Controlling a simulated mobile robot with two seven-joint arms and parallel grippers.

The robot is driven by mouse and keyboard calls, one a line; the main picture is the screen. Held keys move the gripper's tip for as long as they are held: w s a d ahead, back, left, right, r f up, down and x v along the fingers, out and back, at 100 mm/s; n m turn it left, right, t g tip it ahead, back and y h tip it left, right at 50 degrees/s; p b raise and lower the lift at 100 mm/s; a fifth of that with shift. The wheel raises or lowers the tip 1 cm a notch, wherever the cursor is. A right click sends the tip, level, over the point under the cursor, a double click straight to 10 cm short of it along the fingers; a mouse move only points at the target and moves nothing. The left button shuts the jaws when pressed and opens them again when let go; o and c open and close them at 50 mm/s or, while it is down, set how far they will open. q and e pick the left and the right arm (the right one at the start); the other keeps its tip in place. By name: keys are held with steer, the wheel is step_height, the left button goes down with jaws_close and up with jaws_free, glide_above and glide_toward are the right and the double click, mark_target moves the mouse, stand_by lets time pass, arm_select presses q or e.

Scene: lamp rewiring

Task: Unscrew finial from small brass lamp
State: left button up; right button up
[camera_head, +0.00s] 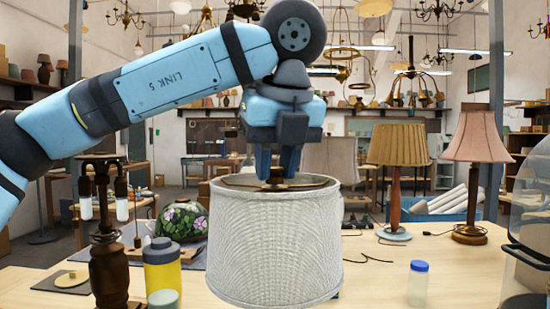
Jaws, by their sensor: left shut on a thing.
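A small lamp stands at the front middle of the bench in the head view, mostly hidden by its white woven drum shade (275,245). Brass-coloured spider arms (305,183) cross the shade's open top. A small dark finial (275,181) sits at the middle of them. My left gripper (276,170) points straight down over the shade, its fingers shut on the finial. The lamp's base and stem are hidden behind the shade. My right gripper is not in view.
A dark lamp body (108,255) and a yellow jar (163,270) stand close on the left. A blue-capped bottle (418,284) stands at the right. Two shaded lamps, one pleated (399,145) and one pink (478,137), stand behind it. Open bench lies around the bottle.

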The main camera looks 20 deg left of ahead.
mark_target(276, 168)
arm_select(q)
steer(key=n+y+p, duration=0.1)
steer(key=n, duration=0.2)
steer(key=shift+d+r+g, duration=0.1)
steer(key=shift+r+g, duration=0.1)
steer(key=shift+g, duration=0.2)
steer(key=shift+f+n, duration=0.2)
steer(key=shift+n, duration=0.3)
steer(key=shift+r+p, duration=0.7)
steer(key=shift+r, duration=0.35)
steer(key=shift+r+p, duration=0.55)
steer(key=shift+r, duration=0.2)
steer(key=shift+f, duration=0.1)
